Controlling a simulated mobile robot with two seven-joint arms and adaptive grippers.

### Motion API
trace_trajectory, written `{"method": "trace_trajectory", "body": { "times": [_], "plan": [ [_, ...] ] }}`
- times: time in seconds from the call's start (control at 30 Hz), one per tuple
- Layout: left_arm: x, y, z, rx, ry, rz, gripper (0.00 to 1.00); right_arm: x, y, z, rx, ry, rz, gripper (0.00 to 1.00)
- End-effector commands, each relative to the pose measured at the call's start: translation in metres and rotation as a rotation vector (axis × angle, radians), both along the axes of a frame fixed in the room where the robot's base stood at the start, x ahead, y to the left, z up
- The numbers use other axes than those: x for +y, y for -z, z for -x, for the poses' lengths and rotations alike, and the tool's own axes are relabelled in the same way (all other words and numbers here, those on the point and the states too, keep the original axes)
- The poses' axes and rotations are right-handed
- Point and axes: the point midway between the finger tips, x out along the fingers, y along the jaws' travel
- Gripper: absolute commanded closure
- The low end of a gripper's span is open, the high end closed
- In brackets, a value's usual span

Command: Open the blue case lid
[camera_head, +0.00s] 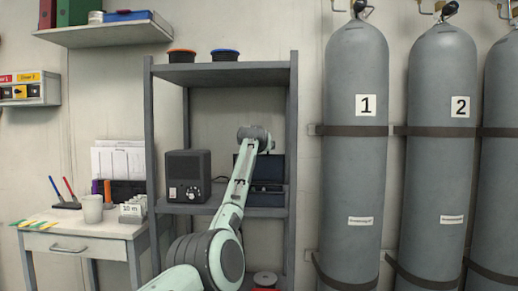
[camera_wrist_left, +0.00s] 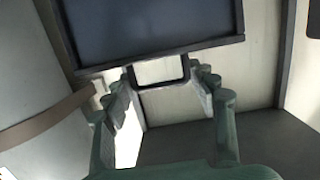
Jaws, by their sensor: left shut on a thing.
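The blue case (camera_head: 267,198) sits on the middle shelf, partly hidden behind my left arm. Its dark blue lid (camera_head: 277,168) stands raised above the case body. In the left wrist view the lid (camera_wrist_left: 150,25) fills the top, with a dark loop handle (camera_wrist_left: 185,72) at its edge. My left gripper (camera_wrist_left: 160,84) has its fingers on either side of this handle and is shut on it. In the head view the fingers are hidden behind my wrist. My right gripper is not in view.
A dark box with knobs (camera_head: 187,176) stands left of the case on the same shelf. The grey rack's posts (camera_head: 292,130) and upper shelf (camera_head: 222,73) frame the space. Grey cylinders (camera_head: 356,100) stand to the right, and a desk (camera_head: 85,240) to the left.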

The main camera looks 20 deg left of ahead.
Motion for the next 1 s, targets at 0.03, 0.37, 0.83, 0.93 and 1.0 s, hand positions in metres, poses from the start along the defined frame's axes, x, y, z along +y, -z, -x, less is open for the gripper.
{"method": "trace_trajectory", "body": {
  "times": [0.03,0.37,0.83,0.93,1.0],
  "plan": [
    [-0.003,-0.01,0.0,-0.017,0.004,-0.001,0.94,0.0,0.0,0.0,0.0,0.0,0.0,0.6],
    [-0.003,-0.008,0.0,-0.014,0.003,0.0,0.31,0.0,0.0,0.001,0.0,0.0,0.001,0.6],
    [-0.006,-0.005,0.013,-0.007,0.001,0.0,0.31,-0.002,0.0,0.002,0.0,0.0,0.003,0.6],
    [-0.009,-0.007,0.025,-0.009,0.001,0.001,0.31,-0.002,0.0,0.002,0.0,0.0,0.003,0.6],
    [-0.013,-0.009,0.036,-0.01,0.001,0.002,0.31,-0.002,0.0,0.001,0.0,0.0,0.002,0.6]
  ]
}}
